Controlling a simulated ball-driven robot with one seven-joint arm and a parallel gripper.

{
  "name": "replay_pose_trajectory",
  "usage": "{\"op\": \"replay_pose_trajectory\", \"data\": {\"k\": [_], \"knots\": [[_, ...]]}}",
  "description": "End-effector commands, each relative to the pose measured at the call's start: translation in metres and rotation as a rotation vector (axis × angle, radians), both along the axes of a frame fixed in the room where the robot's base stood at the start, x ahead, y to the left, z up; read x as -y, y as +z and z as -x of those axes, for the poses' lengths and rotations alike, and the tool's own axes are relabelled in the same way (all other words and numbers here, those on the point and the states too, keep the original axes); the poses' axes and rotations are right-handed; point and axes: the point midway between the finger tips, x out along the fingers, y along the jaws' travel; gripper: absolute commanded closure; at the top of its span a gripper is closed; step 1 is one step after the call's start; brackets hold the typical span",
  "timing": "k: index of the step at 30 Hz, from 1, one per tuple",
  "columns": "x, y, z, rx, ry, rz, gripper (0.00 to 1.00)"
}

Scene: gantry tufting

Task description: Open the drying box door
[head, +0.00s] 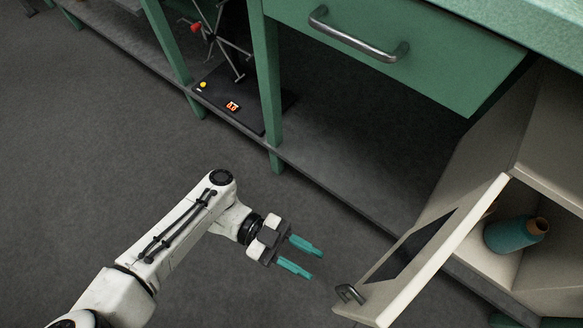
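The drying box (540,172) is a cream cabinet at the right of the head view. Its cream door (447,246), with a dark window panel, stands swung out from the box, so the inside shows. The door's dark metal handle (348,293) is near its lower left end. My gripper (314,264) has two teal fingers spread apart with nothing between them. It is to the left of the handle and a little above it in the picture, apart from the door.
A green bench with a drawer (400,38) stands behind, over a grey lower shelf (335,180). A black device (228,97) with a stand rests on that shelf. The floor at left is clear.

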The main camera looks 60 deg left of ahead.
Motion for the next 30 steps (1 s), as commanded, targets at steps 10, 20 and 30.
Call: {"op": "replay_pose_trajectory", "data": {"k": [10,20,30], "knots": [[-0.027,0.0,0.018,0.002,0.0,0.0,0.62],[-0.028,0.0,0.019,0.001,0.0,0.0,0.62],[-0.027,0.0,0.019,0.001,0.0,0.0,0.62]]}}
